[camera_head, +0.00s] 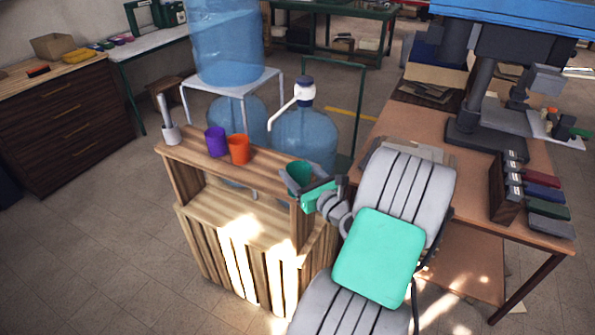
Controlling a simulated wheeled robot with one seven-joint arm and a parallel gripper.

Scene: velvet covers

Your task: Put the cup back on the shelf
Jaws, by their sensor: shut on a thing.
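A green cup (299,176) is between the fingers of my gripper (303,188) at the right end of the wooden shelf (262,163). My gripper is shut on this cup. I cannot tell whether the cup's base touches the shelf top, as the gripper hides its lower part. A purple cup (216,141) and an orange cup (238,149) stand upright side by side on the shelf top, to the left of the green cup.
A grey holder (171,134) with upright items stands at the shelf's left end. Water bottles (304,135) stand close behind the shelf. A brown workbench (480,190) with machinery lies to the right. Bare shelf top shows between the orange and green cups.

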